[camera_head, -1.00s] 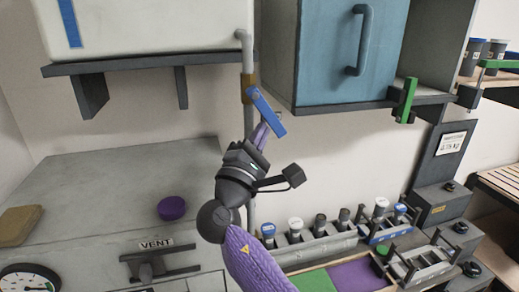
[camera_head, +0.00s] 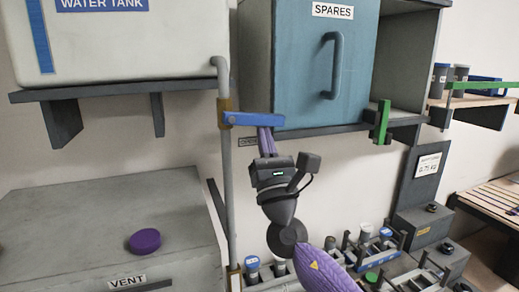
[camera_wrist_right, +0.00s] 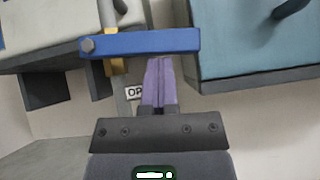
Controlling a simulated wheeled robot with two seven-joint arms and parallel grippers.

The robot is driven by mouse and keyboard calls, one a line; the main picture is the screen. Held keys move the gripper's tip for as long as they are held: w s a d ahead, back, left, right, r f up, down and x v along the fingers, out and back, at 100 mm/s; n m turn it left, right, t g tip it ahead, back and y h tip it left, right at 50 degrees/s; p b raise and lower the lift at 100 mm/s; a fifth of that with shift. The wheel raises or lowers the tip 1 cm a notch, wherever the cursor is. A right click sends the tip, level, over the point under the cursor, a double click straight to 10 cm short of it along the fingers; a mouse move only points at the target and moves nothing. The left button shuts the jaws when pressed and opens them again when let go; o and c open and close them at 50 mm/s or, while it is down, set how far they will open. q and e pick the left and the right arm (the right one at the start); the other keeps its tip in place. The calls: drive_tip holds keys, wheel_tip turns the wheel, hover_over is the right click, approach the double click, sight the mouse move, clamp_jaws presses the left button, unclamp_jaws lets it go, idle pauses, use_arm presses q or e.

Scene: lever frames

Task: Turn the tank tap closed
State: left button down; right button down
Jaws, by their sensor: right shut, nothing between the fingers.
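The tank tap is a blue lever (camera_head: 253,120) on a brass valve (camera_head: 226,105) on the grey pipe below the water tank (camera_head: 135,35). The lever lies about level, across the upright pipe, pointing right. My right gripper (camera_head: 265,130) is shut and empty, with its purple fingertips just under the lever's outer half. In the right wrist view the fingertips (camera_wrist_right: 158,62) meet the underside of the blue lever (camera_wrist_right: 150,42); it looks like contact. My left gripper is out of view.
The blue-doored spares cabinet (camera_head: 310,75) is close right of the lever's end. A green lever (camera_head: 382,120) hangs at the shelf edge. A grey box with a purple knob (camera_head: 145,241) stands lower left. Racks of capped bottles (camera_head: 365,235) sit below right.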

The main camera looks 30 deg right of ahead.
drive_tip(key=shift+s+d+r+n+t+y, duration=0.1)
drive_tip(key=shift+d+r+n+t+y, duration=0.1)
drive_tip(key=shift+n+y, duration=0.55)
drive_tip(key=shift+d+r+n+t+y, duration=0.1)
drive_tip(key=shift+r+n+t+y, duration=0.1)
drive_tip(key=shift+n+y, duration=0.5)
drive_tip(key=shift+n, duration=0.35)
drive_tip(key=w+f+b+v, duration=0.2)
drive_tip(key=b+v, duration=0.7)
drive_tip(key=v, duration=0.4)
drive_tip(key=shift+b, duration=0.3)
drive_tip(key=shift+w+d, duration=0.1)
